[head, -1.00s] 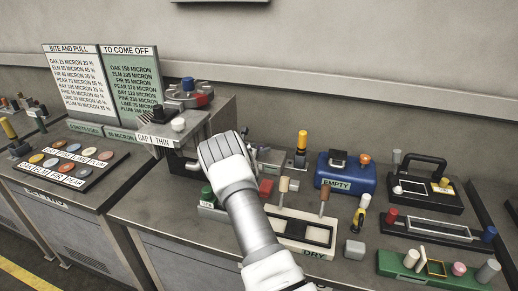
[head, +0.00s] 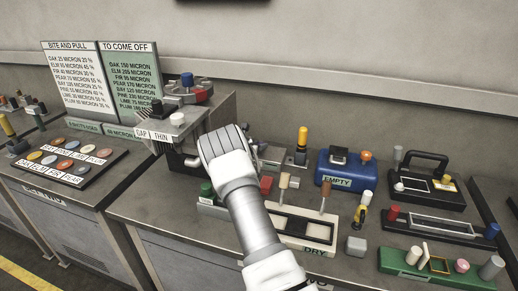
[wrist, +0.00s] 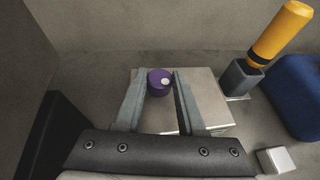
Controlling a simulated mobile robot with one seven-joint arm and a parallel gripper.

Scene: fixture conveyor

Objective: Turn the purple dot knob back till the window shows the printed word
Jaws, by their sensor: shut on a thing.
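The purple knob (wrist: 159,82) with a pale dot shows in the wrist view, on top of a light grey box (wrist: 212,110). My gripper (wrist: 160,84) points down at the box, with one finger on each side of the knob, shut on it. The pale dot lies toward the right side of the knob. In the head view my gripper (head: 228,150) and forearm cover the knob and most of its box. No window or printed word of this box can be made out in either view.
A yellow-handled tool (wrist: 278,32) stands in a grey holder right of the box, with a blue case (head: 345,172) marked EMPTY beyond. A small pale block (wrist: 277,160) lies nearby. Left of my arm is a GAP THIN fixture (head: 178,120).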

